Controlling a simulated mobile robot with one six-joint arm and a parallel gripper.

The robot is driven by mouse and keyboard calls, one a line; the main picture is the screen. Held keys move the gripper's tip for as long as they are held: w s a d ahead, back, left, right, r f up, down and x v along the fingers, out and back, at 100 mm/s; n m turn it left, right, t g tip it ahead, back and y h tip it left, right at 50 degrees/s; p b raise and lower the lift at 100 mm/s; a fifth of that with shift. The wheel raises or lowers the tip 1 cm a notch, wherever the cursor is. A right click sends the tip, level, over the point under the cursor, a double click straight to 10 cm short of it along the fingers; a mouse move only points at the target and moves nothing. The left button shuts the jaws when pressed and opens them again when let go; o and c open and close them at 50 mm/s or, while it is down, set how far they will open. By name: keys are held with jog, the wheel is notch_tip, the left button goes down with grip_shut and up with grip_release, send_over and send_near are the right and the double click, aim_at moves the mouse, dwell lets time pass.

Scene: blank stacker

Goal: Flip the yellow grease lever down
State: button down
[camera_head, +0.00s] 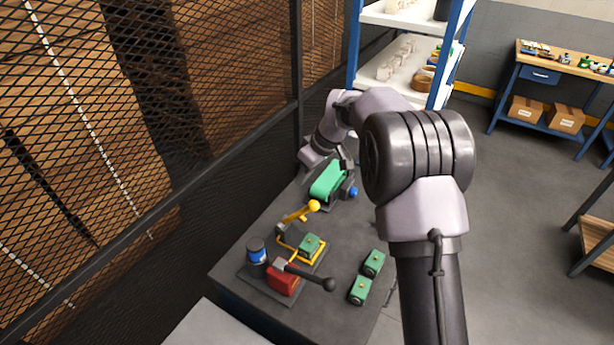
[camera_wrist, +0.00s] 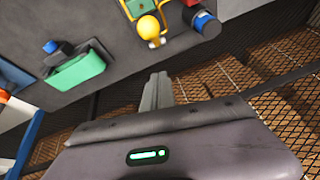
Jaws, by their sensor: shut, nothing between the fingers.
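The yellow grease lever (camera_head: 297,215) slants up to the right from a dark pivot on the bench and ends in a round yellow ball. In the wrist view its yellow ball (camera_wrist: 148,27) shows near the top, with the rest of the lever mostly hidden behind or beyond it. My gripper (camera_wrist: 157,78) shows its grey fingers closed together, with nothing between them. The fingertips are below the ball in the wrist view and apart from it. In the head view my arm reaches over the far part of the bench, and the fingers are hard to make out.
A green-topped conveyor (camera_head: 329,180) stands beyond the lever. A yellow frame holding a green block (camera_head: 309,244), a red device (camera_head: 284,281) with a black handle, and a blue-banded cylinder (camera_head: 257,254) are nearer. Two green blocks lie at right. A mesh fence (camera_head: 170,150) runs along the left.

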send_over(297, 215)
jog(key=w, duration=0.3)
notch_tip(297, 215, down, 5)
jog(key=shift+s+d+f+b, duration=0.3)
jog(key=shift+s+d+f, duration=0.7)
jog(key=shift+s, duration=0.25)
jog(key=shift+f, duration=0.1)
jog(key=shift+s+d, duration=0.1)
